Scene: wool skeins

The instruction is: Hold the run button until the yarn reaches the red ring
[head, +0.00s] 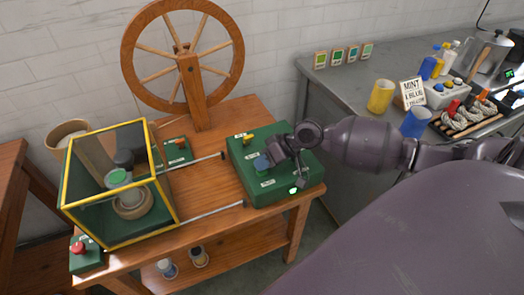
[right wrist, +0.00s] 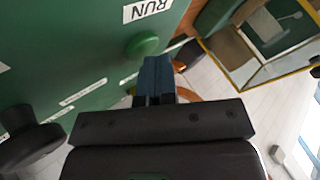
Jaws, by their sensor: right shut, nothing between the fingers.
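A green control box (head: 241,186) sits on the right of the wooden table. My right gripper (head: 262,163) is over it, shut and empty, with blue fingertips pointing at the box. In the right wrist view the round green button (right wrist: 142,45) beside the RUN label (right wrist: 147,10) is just beyond the fingertips (right wrist: 155,75); I cannot tell whether they touch it. In the head view the gripper hides the button. A yellow-framed glass case (head: 152,150) at the left holds a bobbin (head: 132,206) under a green-topped part (head: 118,177). I cannot make out the red ring. My left gripper is out of view.
A large wooden wheel (head: 190,78) stands at the back of the table. A red button on a green box (head: 84,262) is at the front left corner. Two metal rods cross the table between case and control box. A grey bench (head: 340,80) with cups and skeins is at right.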

